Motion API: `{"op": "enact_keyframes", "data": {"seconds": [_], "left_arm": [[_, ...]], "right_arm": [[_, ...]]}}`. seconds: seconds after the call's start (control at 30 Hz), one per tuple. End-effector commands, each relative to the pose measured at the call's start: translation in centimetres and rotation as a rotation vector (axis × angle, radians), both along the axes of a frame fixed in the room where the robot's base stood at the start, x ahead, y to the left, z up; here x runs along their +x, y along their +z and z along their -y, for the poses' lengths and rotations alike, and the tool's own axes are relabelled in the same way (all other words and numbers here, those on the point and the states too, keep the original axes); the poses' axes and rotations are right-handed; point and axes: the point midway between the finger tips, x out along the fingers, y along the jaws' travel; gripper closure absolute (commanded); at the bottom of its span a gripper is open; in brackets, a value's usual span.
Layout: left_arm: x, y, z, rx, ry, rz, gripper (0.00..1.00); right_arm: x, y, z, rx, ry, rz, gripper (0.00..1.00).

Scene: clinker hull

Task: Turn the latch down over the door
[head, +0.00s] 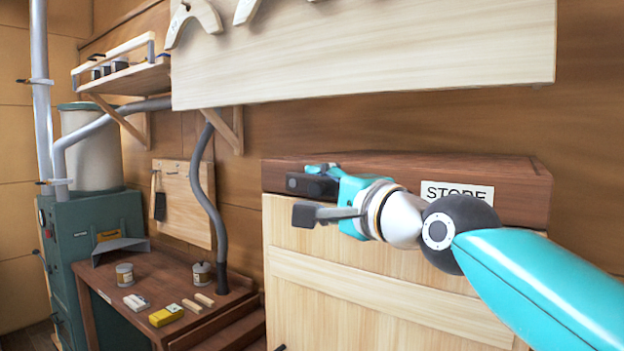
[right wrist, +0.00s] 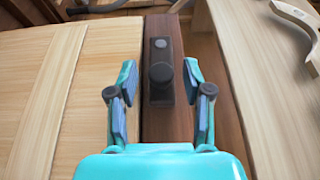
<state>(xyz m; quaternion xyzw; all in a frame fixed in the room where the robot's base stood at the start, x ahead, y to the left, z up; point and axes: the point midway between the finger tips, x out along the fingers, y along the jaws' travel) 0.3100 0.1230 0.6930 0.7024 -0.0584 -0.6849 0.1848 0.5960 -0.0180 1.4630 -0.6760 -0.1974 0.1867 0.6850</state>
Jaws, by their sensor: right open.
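The dark metal latch (right wrist: 161,85) lies lengthwise along the dark wooden frame above the light wood door (head: 330,312). It has a round knob and a small lighter disc. In the head view the latch (head: 300,184) is level on the frame and partly hidden by my gripper. My right gripper (head: 318,192) is open, one finger above the latch and one below. In the right wrist view my right gripper (right wrist: 160,88) has its fingers on either side of the latch, with gaps showing on both sides. Contact cannot be seen. My left gripper is out of view.
A STORE sign (head: 456,193) is on the frame behind my right arm. A large pale board (head: 380,60) overhangs above the door. A workbench (head: 150,270) with tins and small blocks stands left, beside a green machine (head: 100,225).

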Motion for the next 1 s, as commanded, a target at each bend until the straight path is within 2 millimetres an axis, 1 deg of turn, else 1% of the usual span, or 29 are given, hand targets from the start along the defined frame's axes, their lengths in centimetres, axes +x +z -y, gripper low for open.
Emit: {"op": "enact_keyframes", "data": {"seconds": [0.03, 0.13, 0.43, 0.47, 0.7, 0.77, 0.97, 1.0], "left_arm": [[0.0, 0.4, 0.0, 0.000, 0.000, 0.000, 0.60], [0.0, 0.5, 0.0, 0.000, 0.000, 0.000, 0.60], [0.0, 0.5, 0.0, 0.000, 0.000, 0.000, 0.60], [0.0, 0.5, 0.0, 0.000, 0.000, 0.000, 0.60], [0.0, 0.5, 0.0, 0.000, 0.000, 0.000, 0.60], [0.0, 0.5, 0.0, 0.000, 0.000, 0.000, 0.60], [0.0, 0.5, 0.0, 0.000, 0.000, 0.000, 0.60], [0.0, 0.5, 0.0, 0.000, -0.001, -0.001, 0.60]], "right_arm": [[0.5, 0.1, -0.3, -0.002, 0.000, -0.001, 0.50], [1.0, 0.1, -0.5, -0.001, -0.001, 0.001, 0.50], [1.2, -0.1, -0.6, 0.000, -0.002, 0.000, 0.50], [1.2, -0.1, -0.6, 0.000, -0.002, 0.000, 0.52], [1.2, 0.0, -0.6, 0.000, -0.002, 0.000, 0.92], [1.2, 0.0, -0.6, 0.000, -0.002, 0.000, 1.00], [1.2, 0.0, -0.6, 0.000, -0.002, 0.000, 1.00], [1.1, -0.1, -1.6, -0.001, 0.004, 0.000, 1.00]]}}
